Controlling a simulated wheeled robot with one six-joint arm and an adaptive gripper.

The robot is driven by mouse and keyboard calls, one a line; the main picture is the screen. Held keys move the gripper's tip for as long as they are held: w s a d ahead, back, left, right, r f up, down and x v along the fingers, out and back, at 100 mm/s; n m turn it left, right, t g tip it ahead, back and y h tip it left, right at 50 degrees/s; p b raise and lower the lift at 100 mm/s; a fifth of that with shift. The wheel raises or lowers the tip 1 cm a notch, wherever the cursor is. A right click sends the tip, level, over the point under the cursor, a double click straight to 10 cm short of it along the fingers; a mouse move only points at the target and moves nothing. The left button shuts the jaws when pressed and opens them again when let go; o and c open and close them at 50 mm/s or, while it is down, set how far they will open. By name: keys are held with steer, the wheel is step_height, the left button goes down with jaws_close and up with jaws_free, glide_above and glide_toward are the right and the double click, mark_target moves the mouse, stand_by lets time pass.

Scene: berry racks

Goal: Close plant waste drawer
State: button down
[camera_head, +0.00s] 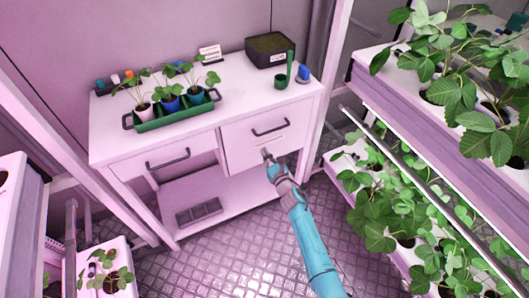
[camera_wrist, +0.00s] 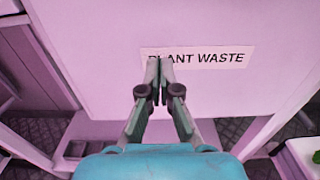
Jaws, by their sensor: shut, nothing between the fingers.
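The plant waste drawer (camera_head: 242,151) is the deep right-hand drawer of the white bench, with a dark bar handle (camera_head: 270,128) near its top. Its front (camera_wrist: 215,95) fills much of the wrist view and bears a "PLANT WASTE" label (camera_wrist: 210,58). In the head view the drawer front seems to stand a little forward of the bench; how far is hard to tell. My gripper (camera_head: 267,155) is shut and empty, its fingertips (camera_wrist: 159,62) at the drawer front, over the label's left end and below the handle. Whether they touch the front is unclear.
A left drawer (camera_head: 165,163) has its own handle. On the bench top stand a green tray (camera_head: 175,121) of seedling pots, a dark box (camera_head: 270,50) and a green cup (camera_head: 281,82). Plant racks (camera_head: 395,95) flank the right; metal floor (camera_head: 215,255) lies open in front.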

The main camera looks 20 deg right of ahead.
steer(key=s+d, duration=0.1)
steer(key=s, duration=0.9)
steer(key=s+a+r+m+g+h, duration=0.1)
steer(key=s+a+m, duration=0.2)
steer(key=s+m, duration=0.9)
steer(key=s+a+r+m, duration=0.15)
steer(key=s+m, duration=0.55)
steer(key=s, duration=1)
steer(key=s+r+m+g, duration=0.1)
steer(key=s+r+m, duration=0.6)
steer(key=s+m, duration=0.2)
steer(key=s+a+r+m+g, duration=0.1)
steer(key=s+r+m, duration=0.6)
steer(key=s+m, duration=0.2)
steer(key=shift+s+r+h, duration=0.35)
steer(key=shift+s+h, duration=0.05)
steer(key=shift+s, duration=0.3)
